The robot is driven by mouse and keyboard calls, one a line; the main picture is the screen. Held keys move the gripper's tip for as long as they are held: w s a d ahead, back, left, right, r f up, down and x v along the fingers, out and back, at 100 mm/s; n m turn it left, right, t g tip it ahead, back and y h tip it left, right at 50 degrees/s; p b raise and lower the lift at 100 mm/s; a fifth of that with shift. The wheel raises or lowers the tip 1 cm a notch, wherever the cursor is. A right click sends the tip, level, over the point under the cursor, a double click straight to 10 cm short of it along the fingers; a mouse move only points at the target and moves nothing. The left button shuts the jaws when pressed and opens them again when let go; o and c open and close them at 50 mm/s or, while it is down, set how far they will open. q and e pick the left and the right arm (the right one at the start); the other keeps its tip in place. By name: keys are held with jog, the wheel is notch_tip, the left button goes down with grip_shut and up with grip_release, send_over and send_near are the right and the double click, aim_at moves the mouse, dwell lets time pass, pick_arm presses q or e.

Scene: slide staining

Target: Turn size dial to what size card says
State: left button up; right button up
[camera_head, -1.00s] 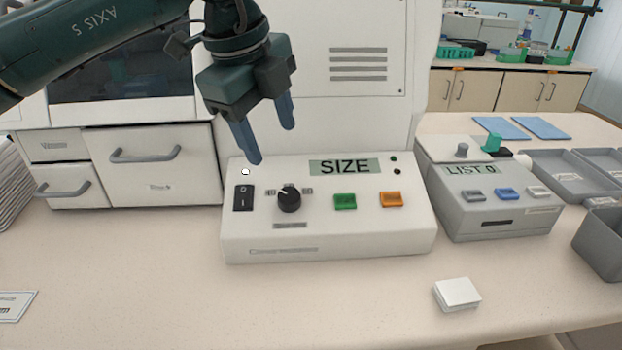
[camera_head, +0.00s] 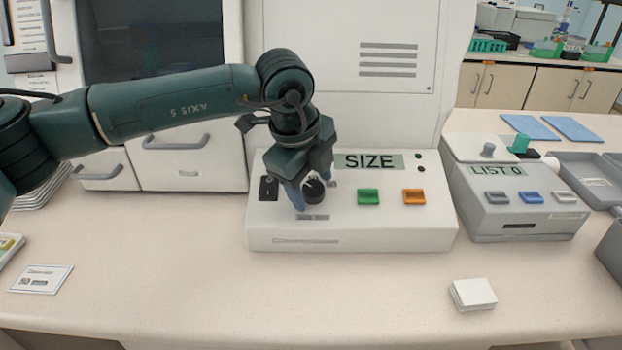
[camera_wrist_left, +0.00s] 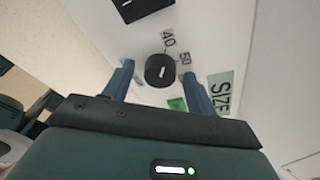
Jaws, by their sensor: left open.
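The size dial (camera_head: 313,190) is a black round knob on the sloped front of a white control box (camera_head: 350,240) whose display reads SIZE. In the left wrist view the dial (camera_wrist_left: 159,70) has a white pointer mark, with the labels 40 and 50 beside it. My left gripper (camera_head: 308,200) is open over the dial, with one blue finger on each side; I cannot tell whether they touch it. A printed white card (camera_head: 42,279) lies on the counter at the left; its text is too small to read. My right gripper is not in view.
A black switch (camera_head: 268,188) is left of the dial; a green button (camera_head: 368,197) and an orange button (camera_head: 413,196) are right of it. A grey LIST device (camera_head: 515,215) stands at the right. A white stack (camera_head: 473,293) lies on the otherwise clear front counter.

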pick_arm(q)
jog(key=shift+c, duration=0.4)
jog(key=c, duration=0.9)
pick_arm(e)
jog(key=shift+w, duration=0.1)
